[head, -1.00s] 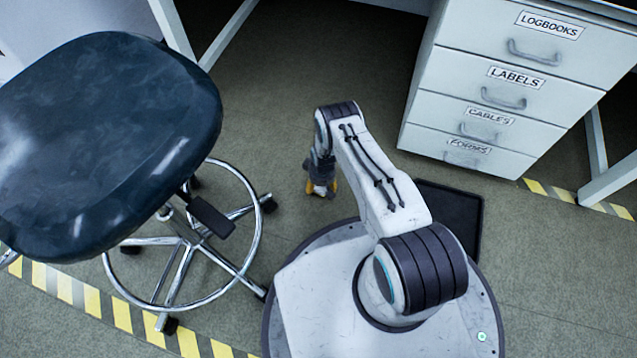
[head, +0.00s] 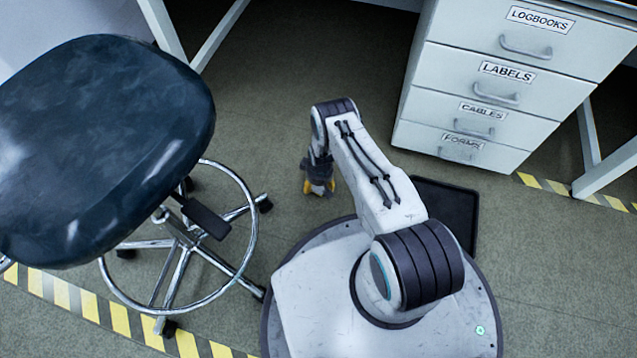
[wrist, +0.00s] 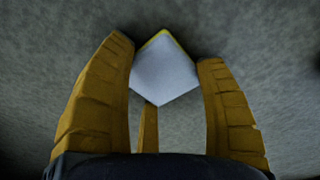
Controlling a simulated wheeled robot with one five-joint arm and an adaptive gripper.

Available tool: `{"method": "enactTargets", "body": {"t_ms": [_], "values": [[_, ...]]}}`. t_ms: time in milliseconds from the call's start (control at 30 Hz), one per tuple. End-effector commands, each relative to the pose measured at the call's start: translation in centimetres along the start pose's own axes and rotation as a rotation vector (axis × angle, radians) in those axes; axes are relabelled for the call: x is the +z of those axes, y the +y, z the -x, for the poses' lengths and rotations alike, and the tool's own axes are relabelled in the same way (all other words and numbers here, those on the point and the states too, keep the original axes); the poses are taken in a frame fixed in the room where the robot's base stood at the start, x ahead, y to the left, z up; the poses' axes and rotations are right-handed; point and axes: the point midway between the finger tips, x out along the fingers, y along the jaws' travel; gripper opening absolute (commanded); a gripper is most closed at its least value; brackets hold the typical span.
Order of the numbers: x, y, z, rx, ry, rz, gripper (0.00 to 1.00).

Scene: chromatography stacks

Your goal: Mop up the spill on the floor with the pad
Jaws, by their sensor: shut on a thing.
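My gripper (head: 320,188) hangs low over the floor at the end of my arm, between the stool and the drawer unit in the head view. In the wrist view its yellow fingers (wrist: 163,75) are shut on the pad (wrist: 163,70), a pale grey-white block with a yellow far edge. The pad sits between the fingertips with one corner towards me. I cannot tell whether it touches the floor. I cannot make out a spill in either view.
A dark stool (head: 100,140) with a chrome ring base stands close on the left. A white drawer unit (head: 470,120) stands at the upper right. A black tray or mat (head: 455,210) lies beside my base. Striped floor tape (head: 120,318) runs at lower left.

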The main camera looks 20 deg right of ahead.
Motion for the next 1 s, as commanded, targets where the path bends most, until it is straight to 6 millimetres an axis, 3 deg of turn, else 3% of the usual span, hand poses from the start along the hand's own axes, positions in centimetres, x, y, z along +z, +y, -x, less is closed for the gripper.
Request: {"method": "enactTargets", "body": {"t_ms": [267,1000], "values": [[-0.1,0.0,0.8,0.0,0.001,0.0,0.5],[-0.8,0.2,6.9,0.0,0.0,0.0,0.5]]}}
